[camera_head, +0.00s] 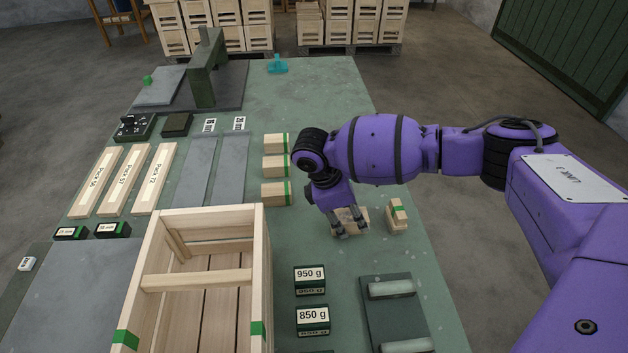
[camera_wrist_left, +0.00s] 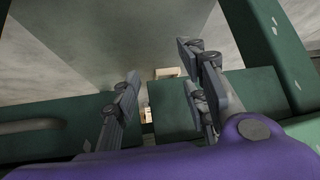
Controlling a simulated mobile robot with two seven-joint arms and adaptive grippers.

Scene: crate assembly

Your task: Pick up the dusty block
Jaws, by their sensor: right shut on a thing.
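My right gripper (camera_head: 350,233) points down at the table right of the crate. It is shut on a pale wooden block (camera_head: 362,222), which its fingers partly hide. I take this for the dusty block, but dust on it is too small to tell. My left gripper (camera_wrist_left: 165,95) shows only in the left wrist view. Its fingers are apart with nothing between them.
An open wooden crate (camera_head: 258,243) stands at the front left. Three green-ended blocks (camera_head: 275,166) lie behind it. Weights marked 950 g (camera_head: 310,274) and 850 g (camera_head: 313,315) and a dark green plate with pale bars (camera_head: 382,312) lie in front. The table's back right is clear.

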